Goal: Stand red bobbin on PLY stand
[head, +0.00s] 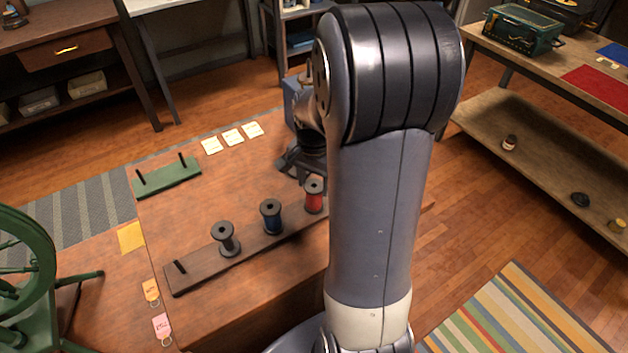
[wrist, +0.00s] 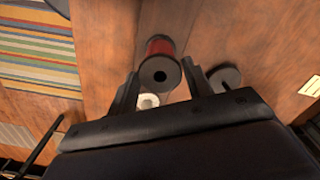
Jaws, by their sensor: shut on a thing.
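The red bobbin (head: 314,198) has dark flanges and stands upright over the right part of a long dark wooden rack (head: 200,268). I cannot tell whether it still rests on the rack. In the wrist view the red bobbin (wrist: 160,48) sits between the two fingers of my gripper (wrist: 161,78), which is shut on it. My arm partly hides my gripper in the head view. A green stand (head: 168,178) with two dark upright pegs, both bare, lies at the table's far left. No readable PLY label shows on it.
A blue bobbin (head: 271,215) and a grey bobbin (head: 226,239) stand on the rack, left of the red one; a bare peg (head: 180,267) is at its left end. Cream cards (head: 232,136) lie at the back. Orange (head: 151,291) and pink (head: 161,327) tags lie front left. The table between rack and green stand is clear.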

